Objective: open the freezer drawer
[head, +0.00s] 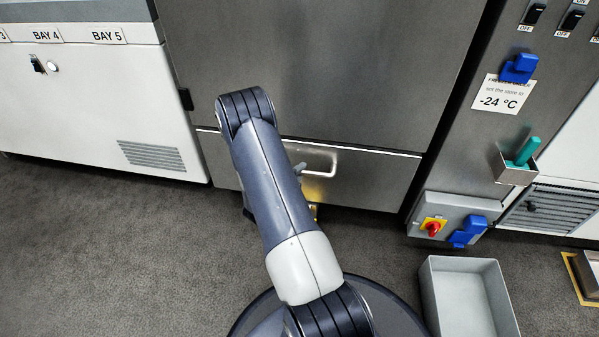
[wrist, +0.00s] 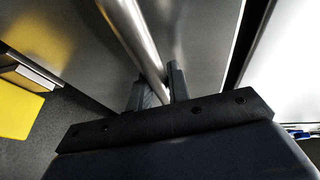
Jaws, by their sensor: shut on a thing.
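The freezer drawer (head: 366,180) is the low grey metal front under the large grey door in the head view. Its face also shows in the wrist view (wrist: 85,40). Its handle (head: 322,160) is a pale horizontal bar near the drawer's top edge. In the wrist view the handle (wrist: 135,38) runs as a round metal bar down between the two dark fingers. My gripper (wrist: 158,88) is shut on the handle. In the head view my arm hides the drawer's left part and most of the gripper. A thin bright line runs along the drawer's top edge; I cannot tell a gap there.
A white chest freezer (head: 90,110) stands at the left. At the right are a switch box with a red knob (head: 433,228), a panel with a -24 °C note (head: 496,102), and an open grey bin (head: 432,290) on the floor. Bare floor (head: 120,260) lies at the left front.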

